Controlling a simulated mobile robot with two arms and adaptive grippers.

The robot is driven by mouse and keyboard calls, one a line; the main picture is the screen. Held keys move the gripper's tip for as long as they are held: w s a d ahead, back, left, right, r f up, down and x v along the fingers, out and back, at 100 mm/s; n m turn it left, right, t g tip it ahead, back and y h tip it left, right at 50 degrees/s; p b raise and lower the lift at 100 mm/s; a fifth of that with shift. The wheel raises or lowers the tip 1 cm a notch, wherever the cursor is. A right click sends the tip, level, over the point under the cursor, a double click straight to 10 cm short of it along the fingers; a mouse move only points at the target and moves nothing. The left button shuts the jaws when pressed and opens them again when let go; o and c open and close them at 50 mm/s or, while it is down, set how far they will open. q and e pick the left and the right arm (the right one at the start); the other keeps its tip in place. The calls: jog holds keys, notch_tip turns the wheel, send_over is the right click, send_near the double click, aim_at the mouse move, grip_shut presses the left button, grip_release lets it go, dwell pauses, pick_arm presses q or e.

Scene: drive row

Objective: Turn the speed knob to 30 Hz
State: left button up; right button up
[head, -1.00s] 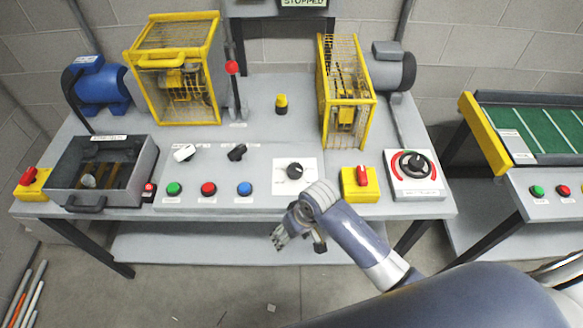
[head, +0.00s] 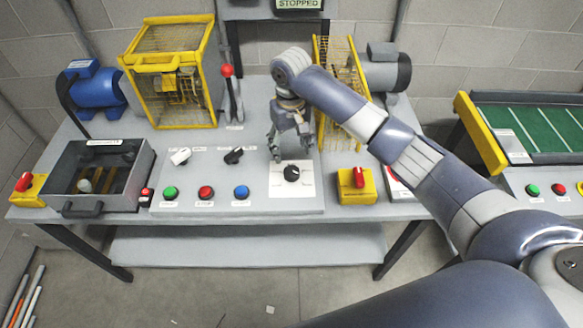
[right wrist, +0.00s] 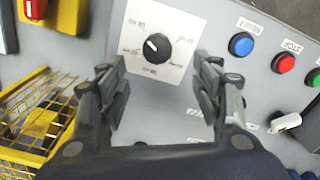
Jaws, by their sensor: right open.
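The speed knob (head: 291,173) is a round black knob with a white pointer mark on a white dial plate (head: 281,190) at the front middle of the panel. In the right wrist view the knob (right wrist: 157,46) sits upper middle, framed by a printed scale too small to read. My right gripper (head: 291,157) points down just behind and above the knob. In the right wrist view its two fingers (right wrist: 161,83) are wide apart with nothing between them, and they do not touch the knob. My left gripper is not in view.
Green, red and blue buttons (head: 241,192) line the panel left of the dial. A yellow box with a red switch (head: 358,178) stands close right. A yellow cage guard (head: 345,75) is behind my right arm, and a red-tipped lever (head: 229,90) stands left of it.

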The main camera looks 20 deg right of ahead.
aim_at(291, 170)
notch_tip(291, 170, down, 10)
jog(key=shift+w+d+f+p, duration=0.1)
jog(key=shift+w+d+p, duration=0.05)
jog(key=shift+p, duration=0.7)
jog(key=shift+c, duration=0.5)
jog(key=c, duration=1)
